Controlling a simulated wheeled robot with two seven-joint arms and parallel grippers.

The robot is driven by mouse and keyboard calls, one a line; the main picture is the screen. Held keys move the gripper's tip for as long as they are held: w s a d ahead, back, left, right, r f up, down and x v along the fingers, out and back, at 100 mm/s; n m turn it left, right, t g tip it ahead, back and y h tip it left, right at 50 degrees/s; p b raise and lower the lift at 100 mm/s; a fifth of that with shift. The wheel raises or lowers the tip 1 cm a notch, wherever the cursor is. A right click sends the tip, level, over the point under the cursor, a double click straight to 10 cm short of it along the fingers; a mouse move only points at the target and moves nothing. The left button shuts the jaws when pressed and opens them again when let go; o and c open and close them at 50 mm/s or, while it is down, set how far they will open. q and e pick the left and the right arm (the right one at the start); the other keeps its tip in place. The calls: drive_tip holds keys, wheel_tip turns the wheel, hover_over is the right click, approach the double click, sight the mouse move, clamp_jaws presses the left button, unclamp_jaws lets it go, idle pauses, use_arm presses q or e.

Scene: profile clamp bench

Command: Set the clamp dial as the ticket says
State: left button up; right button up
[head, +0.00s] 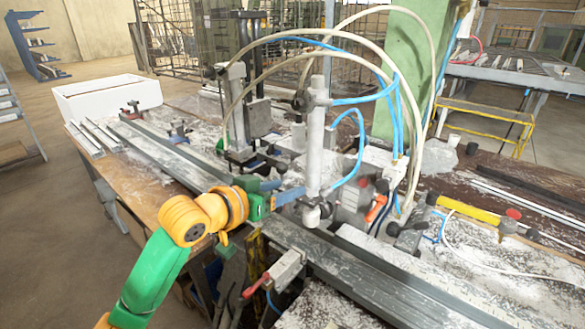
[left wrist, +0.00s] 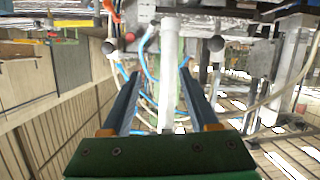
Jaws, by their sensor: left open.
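My left gripper (head: 290,195) is at the middle of the bench in the head view, beside an upright pale clamp cylinder (head: 315,140). In the left wrist view my left gripper (left wrist: 163,82) is open, with a long pale post (left wrist: 168,70) showing between its two dark fingers. I cannot tell whether the post is within the fingers' reach or behind them. Nothing is held. I cannot make out a clamp dial or a readable ticket in either view. My right gripper is not in view.
Long metal profiles (head: 375,275) run across the bench. White hoses and blue hoses (head: 367,98) loop above the clamps. A lever clamp with a red handle (head: 256,285) is near the front, and an orange-red lever (head: 376,208) is right of the cylinder. A white box (head: 105,100) stands far left.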

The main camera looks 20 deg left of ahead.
sight(295, 105)
use_arm(q)
drive_tip(key=r+t, duration=0.1)
drive_tip(key=r, duration=0.4)
drive_tip(key=w+a+r+t+h+p, duration=0.1)
drive_tip(key=r, duration=0.4)
drive_tip(key=w+r+t+p, duration=0.1)
drive_tip(key=r, duration=0.4)
drive_tip(key=shift+a+r+n, duration=0.35)
drive_tip(key=shift+r+n, duration=0.05)
drive_tip(key=x, duration=0.1)
drive_tip(key=p+x, duration=0.1)
drive_tip(key=x, duration=0.1)
drive_tip(key=p+x, duration=0.1)
drive_tip(key=shift+w+d+f, duration=0.1)
drive_tip(key=shift+w+f, duration=0.2)
drive_tip(key=shift+f, duration=0.05)
drive_tip(key=shift+w+f, duration=0.1)
drive_tip(key=shift+w, duration=0.1)
drive_tip(key=shift+s, duration=0.2)
clamp_jaws()
